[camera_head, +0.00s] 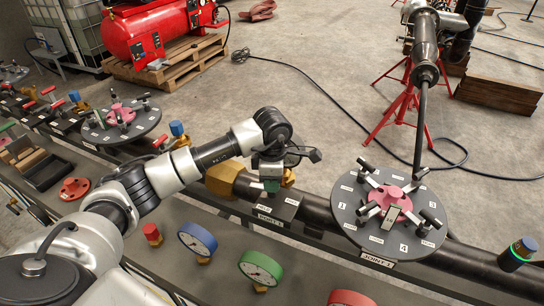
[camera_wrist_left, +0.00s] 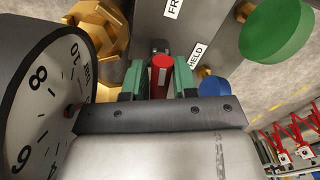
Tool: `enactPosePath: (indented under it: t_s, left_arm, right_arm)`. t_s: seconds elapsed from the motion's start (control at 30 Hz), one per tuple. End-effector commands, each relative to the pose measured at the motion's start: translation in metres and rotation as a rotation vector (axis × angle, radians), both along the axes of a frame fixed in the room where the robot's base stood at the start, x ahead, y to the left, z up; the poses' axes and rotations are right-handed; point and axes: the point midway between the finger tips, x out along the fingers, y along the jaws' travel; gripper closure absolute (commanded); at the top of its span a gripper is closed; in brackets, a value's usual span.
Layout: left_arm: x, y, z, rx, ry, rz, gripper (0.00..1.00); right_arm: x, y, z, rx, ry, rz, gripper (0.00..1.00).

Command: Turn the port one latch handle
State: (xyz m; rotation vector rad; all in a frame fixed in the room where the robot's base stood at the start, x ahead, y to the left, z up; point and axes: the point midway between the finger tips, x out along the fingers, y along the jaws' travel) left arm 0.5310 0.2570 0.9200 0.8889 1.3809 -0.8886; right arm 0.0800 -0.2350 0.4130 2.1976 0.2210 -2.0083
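My left gripper (camera_head: 270,186) points down over a dark block (camera_head: 278,208) with white labels, on the pipe left of the flange disc. In the left wrist view, my left gripper's green-lined fingers (camera_wrist_left: 160,82) stand apart on either side of a red-topped handle (camera_wrist_left: 160,74); I cannot tell whether either touches it. Labels beside it read "HELD" and "FR", the latter cut off. The round grey flange disc (camera_head: 345,212), with a pink hub (camera_head: 390,200) and several latch arms, is marked "JOINT 1". My right gripper is not in view.
Gauges with blue (camera_head: 197,238) and green (camera_head: 260,268) rims stand in front of my left arm. In the left wrist view a large dial (camera_wrist_left: 45,95) is close at the left, beside a brass fitting (camera_wrist_left: 100,30). A second disc (camera_head: 122,122) is at the left.

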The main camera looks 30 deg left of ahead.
Motion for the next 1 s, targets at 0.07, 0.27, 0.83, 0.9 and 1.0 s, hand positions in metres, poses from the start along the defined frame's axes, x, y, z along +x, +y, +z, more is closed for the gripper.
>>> enactPosePath:
  t_s: [0.07, 0.27, 0.83, 0.9, 1.0]
  left_arm:
    - [0.0, 0.001, -0.004, 0.002, -0.002, -0.071, 0.76]
    - [0.001, 0.0, 0.019, 0.001, -0.003, -0.248, 0.76]
    - [0.0, 0.0, 0.07, 0.001, 0.001, -0.245, 0.76]
    - [0.0, 0.0, 0.07, 0.0, 0.001, -0.245, 0.76]
    - [0.0, 0.0, 0.07, -0.001, 0.0, -0.245, 0.69]
  right_arm:
    - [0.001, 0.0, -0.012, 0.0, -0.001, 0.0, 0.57]
    - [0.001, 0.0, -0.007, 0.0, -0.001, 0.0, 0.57]
    - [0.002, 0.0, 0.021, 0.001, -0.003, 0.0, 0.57]
    - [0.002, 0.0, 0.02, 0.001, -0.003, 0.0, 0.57]
    - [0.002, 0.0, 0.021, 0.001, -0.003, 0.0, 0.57]
